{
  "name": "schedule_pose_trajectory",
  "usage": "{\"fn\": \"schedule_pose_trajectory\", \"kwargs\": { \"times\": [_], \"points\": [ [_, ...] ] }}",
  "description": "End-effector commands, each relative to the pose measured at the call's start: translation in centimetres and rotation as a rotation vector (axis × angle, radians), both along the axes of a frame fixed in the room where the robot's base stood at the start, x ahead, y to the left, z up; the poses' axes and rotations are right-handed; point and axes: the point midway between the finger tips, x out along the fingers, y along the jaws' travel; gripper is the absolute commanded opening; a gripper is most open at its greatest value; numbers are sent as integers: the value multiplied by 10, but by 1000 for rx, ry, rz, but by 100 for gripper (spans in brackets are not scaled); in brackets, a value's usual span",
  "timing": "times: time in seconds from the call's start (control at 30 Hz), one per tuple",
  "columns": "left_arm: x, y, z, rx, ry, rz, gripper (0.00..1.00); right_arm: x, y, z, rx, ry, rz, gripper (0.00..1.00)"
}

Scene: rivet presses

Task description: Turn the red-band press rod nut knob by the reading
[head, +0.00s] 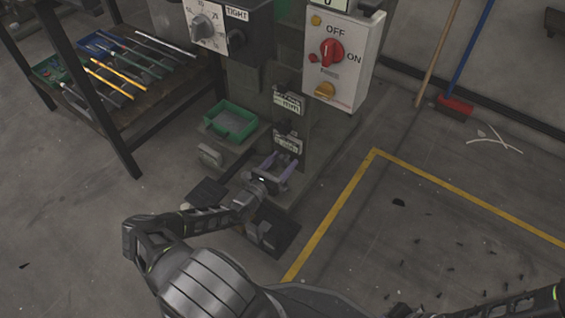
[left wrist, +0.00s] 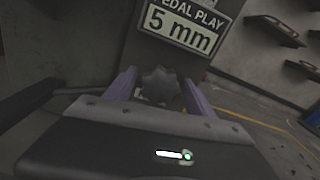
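My left gripper (head: 281,163) is low at the front of the press column (head: 292,122), its two purple fingers spread. In the left wrist view a dark grey lobed knob (left wrist: 160,82) sits between the fingers of my left gripper (left wrist: 158,84). The fingers stand on either side of it, and I see no clear contact. A sign above the knob (left wrist: 184,27) reads "PEDAL PLAY 5 mm". The knob is hard to make out in the head view. No red band shows clearly on this press. My right gripper is outside both views.
A control box (head: 343,50) with a red OFF/ON switch and a grey dial box (head: 222,28) sit above. A green tray (head: 231,122) is left of the column. Dark pedals (head: 272,232) lie below. A tool bench (head: 150,108) stands left. Yellow floor lines run right.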

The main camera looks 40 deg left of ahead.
Motion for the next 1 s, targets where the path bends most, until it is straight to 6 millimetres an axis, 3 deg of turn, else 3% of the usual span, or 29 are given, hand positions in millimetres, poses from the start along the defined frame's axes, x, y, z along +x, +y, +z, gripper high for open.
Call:
{"fn": "schedule_pose_trajectory", "kwargs": {
  "times": [0.7,1.0],
  "points": [
    [0,0,0,0,0,0,3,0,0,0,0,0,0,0],
    [-1,0,0,-17,1,0,2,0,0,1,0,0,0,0]
  ]
}}
